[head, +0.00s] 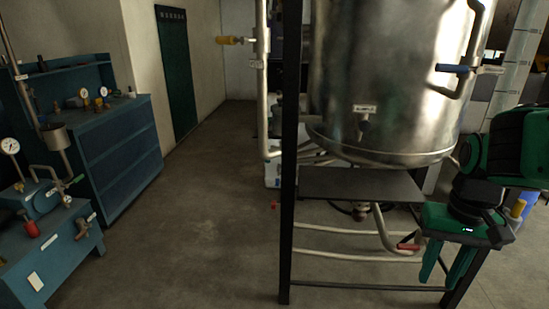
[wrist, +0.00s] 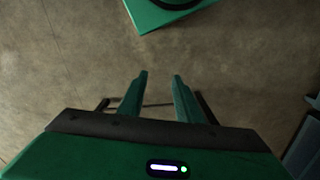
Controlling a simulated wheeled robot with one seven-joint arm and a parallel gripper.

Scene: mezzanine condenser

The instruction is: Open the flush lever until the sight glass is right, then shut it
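A steel tank (head: 385,80) stands on a dark frame. Below it, a pale pipe ends near a red lever handle (head: 408,247); a smaller red handle (head: 275,205) shows by the left frame post. A blue handle (head: 452,68) sits on the tank's right side pipe. No label tells me which is the flush lever. A pale upright strip with tick marks (head: 515,65), at the right, may be the sight glass; no level is readable. My gripper (head: 441,282) hangs fingers down, right of the red lever handle. In the wrist view my gripper (wrist: 155,76) is open and empty over floor.
A dark shelf plate (head: 355,184) and black frame post (head: 290,150) stand close to the pipes under the tank. A blue workbench (head: 115,150) with gauges and a pump stand (head: 50,245) fill the left. The floor (head: 190,210) between is clear.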

